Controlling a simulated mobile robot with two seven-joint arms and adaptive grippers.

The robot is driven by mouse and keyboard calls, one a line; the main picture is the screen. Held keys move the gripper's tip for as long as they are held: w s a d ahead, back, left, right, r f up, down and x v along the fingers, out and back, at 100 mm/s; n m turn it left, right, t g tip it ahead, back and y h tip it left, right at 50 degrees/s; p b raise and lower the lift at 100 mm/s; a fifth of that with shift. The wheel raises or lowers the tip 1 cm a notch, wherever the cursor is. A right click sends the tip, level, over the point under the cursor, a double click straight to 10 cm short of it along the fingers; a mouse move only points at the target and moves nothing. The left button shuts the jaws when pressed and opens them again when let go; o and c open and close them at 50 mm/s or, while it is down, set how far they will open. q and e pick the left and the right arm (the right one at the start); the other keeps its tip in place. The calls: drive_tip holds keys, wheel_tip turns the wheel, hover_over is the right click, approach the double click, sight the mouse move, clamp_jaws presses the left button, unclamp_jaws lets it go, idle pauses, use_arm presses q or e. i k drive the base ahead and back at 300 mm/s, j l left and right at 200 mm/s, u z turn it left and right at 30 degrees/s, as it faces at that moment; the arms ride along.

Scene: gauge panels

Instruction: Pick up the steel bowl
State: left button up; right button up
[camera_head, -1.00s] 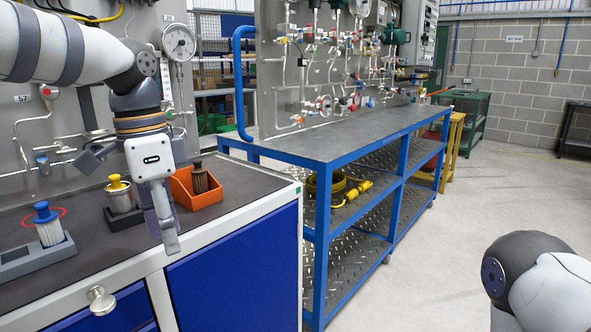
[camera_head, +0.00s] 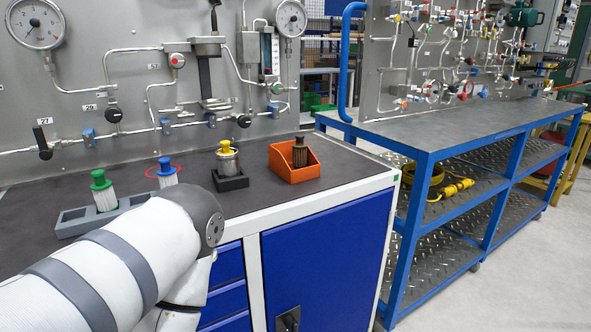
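I see no steel bowl in this view. The nearest metal item is a small steel canister with a yellow top (camera_head: 227,160), upright in a black holder (camera_head: 229,181) on the dark cabinet top. My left arm comes in from the lower left and bends downward in front of the cabinet. Its gripper is out of view below the picture's edge. My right gripper is not in view.
An orange bin (camera_head: 294,166) holds a dark ribbed part (camera_head: 299,152). Green-topped (camera_head: 103,191) and blue-topped (camera_head: 167,172) white cartridges are left of it, with a grey rack (camera_head: 72,221). A gauge panel (camera_head: 130,70) stands behind. The blue-framed bench top (camera_head: 455,120) is bare.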

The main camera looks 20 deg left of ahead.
sight(228, 165)
drive_tip(key=l+u, duration=0.1)
drive_tip(key=u, duration=0.3)
drive_tip(key=l+u, duration=0.1)
drive_tip(key=u, duration=0.25)
drive_tip(key=k+u, duration=0.1)
drive_tip(key=u, duration=0.3)
drive_tip(key=k+z, duration=0.1)
drive_tip(key=z, duration=0.15)
